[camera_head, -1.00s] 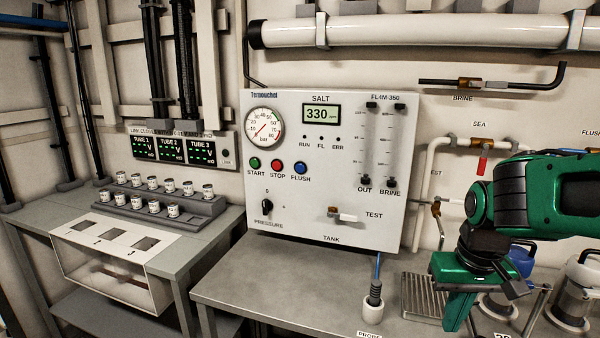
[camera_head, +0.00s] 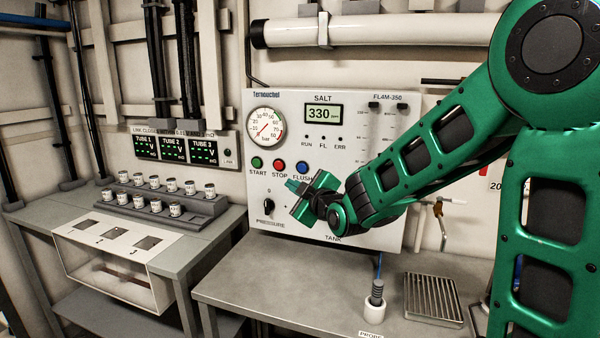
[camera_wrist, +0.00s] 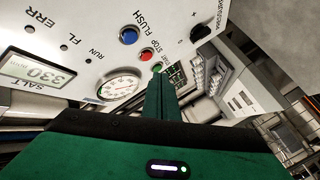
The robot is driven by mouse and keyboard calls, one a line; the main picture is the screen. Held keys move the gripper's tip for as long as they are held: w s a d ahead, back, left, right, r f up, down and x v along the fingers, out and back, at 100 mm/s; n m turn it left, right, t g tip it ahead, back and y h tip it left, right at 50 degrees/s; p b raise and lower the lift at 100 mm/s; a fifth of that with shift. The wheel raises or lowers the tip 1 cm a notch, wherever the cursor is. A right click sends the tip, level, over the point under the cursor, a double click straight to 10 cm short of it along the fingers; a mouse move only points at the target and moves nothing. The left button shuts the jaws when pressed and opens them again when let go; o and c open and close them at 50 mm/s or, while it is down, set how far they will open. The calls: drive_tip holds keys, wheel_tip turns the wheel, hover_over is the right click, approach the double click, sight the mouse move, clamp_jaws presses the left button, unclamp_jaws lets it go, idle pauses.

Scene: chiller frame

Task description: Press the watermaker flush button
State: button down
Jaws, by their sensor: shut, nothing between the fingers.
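The watermaker panel (camera_head: 345,115) is a white box on the wall with a gauge, a salt display reading 330 and a row of buttons. The blue FLUSH button (camera_head: 302,167) sits at the right end of that row, beside the red STOP button (camera_head: 279,164) and the green START button (camera_head: 257,162). My gripper (camera_head: 292,184) is shut and empty, in front of the panel just below the FLUSH label. In the wrist view the blue button (camera_wrist: 129,36) is in plain sight, above and left of my shut fingers (camera_wrist: 160,88). I cannot tell the exact gap to the panel.
A black pressure knob (camera_head: 268,206) is left of and below my gripper. A probe in a white cup (camera_head: 375,302) and a drip grate (camera_head: 433,298) are on the grey bench (camera_head: 290,284). A rack of small jars (camera_head: 160,206) stands at left.

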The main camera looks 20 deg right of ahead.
drive_tip(key=shift+w+a+r, duration=0.1)
drive_tip(key=shift+a+r, duration=0.25)
drive_tip(key=shift+a, duration=0.05)
drive_tip(key=shift+w+d, duration=0.1)
drive_tip(key=w+d, duration=0.5)
drive_tip(key=w, duration=0.2)
idle(0.4)
drive_tip(key=shift+w+d, duration=0.55)
drive_tip(key=shift+w, duration=0.1)
idle(2.7)
drive_tip(key=shift+s, duration=0.1)
idle(0.4)
drive_tip(key=shift+s+a, duration=0.5)
drive_tip(key=shift+s, duration=0.1)
drive_tip(key=shift+s+a, duration=0.75)
drive_tip(key=shift+s, duration=0.3)
drive_tip(key=shift+s+a, duration=0.75)
drive_tip(key=shift+s, duration=0.25)
